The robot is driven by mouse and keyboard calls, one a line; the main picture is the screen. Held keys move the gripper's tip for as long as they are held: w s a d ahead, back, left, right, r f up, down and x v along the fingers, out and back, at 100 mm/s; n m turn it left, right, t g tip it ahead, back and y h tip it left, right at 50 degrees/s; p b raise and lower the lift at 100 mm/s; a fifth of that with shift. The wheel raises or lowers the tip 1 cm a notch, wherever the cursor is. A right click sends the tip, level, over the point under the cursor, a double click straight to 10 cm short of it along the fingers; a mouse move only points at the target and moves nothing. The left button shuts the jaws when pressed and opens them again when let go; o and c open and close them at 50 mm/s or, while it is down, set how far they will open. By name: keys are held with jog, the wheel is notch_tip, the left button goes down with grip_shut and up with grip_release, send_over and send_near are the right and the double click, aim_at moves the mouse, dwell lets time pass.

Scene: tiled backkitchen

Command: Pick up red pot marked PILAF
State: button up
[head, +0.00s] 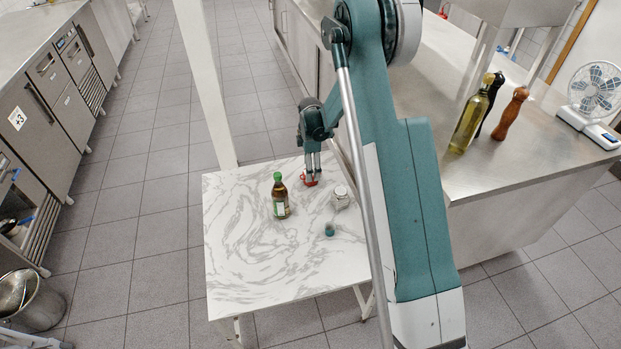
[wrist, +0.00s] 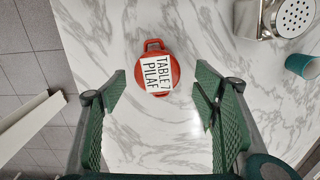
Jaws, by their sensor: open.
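The red pot (wrist: 174,76) sits on the white marbled table, with a white label reading "TABLE 7 PILAF" on its top and a small loop handle at its far side. In the head view the pot (head: 311,181) is small and partly hidden by my gripper (head: 313,173), which points down over it. In the wrist view my gripper (wrist: 163,95) is open, with one green finger on each side of the pot's near part. The fingers are apart from the pot and hold nothing.
A green-capped bottle (head: 280,196) stands left of the pot. A metal grater or shaker (head: 340,197) and a teal cup (head: 329,229) stand close by on the right and front. The table's left front (head: 240,270) is clear. A white post (head: 207,85) rises behind the table.

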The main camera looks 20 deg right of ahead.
jog(key=shift+w+d+f+b, duration=0.15)
jog(key=shift+f+b, duration=0.7)
jog(key=shift+f, duration=1.75)
jog(key=c, duration=1.1)
